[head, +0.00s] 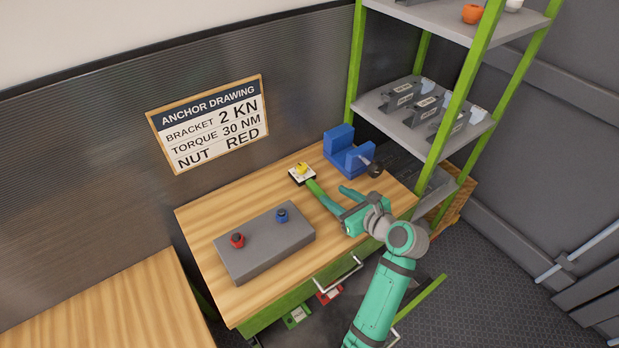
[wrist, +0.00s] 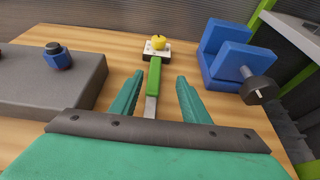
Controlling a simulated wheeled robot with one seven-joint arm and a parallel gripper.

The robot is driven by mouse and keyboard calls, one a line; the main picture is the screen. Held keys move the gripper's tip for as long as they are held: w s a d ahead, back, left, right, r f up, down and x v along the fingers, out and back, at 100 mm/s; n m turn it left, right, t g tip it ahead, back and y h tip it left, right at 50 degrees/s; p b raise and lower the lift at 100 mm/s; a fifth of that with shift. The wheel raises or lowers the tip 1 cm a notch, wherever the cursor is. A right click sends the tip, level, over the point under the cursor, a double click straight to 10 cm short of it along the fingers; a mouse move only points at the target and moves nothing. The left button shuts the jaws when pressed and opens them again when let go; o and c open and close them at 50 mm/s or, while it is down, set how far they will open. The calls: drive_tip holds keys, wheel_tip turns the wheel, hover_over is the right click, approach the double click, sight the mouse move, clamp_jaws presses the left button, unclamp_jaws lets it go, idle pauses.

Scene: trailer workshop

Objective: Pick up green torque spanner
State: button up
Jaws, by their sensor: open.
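The green torque spanner shows in the wrist view as a green handle (wrist: 154,76) with a grey metal shaft running back toward my gripper. In the head view, its green end (head: 314,187) shows beyond my gripper, over the wooden bench (head: 205,222). My gripper (head: 333,195) is open, its teal fingers pointing toward the back of the bench. In the wrist view, the spanner lies between the two fingers (wrist: 160,78), nearer the left one, with a gap visible on each side. The gripper's palm hides the near end of the spanner.
A yellow knob on a white-and-black base (head: 301,173) stands just beyond the spanner. A blue clamp-like vise (head: 343,151) stands to the right. A grey block (head: 262,248) with red and blue nuts lies left. A green-framed shelf (head: 468,84) rises at right.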

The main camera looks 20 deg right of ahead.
sight(315, 186)
drive_tip(key=x, duration=0.5)
drive_tip(key=shift+s+a, duration=0.1)
drive_tip(key=shift+a, duration=0.05)
drive_tip(key=x, duration=0.4)
drive_tip(key=shift+w+a+f, duration=0.15)
drive_tip(key=shift+w+a, duration=0.1)
drive_tip(key=shift+a, duration=0.15)
clamp_jaws()
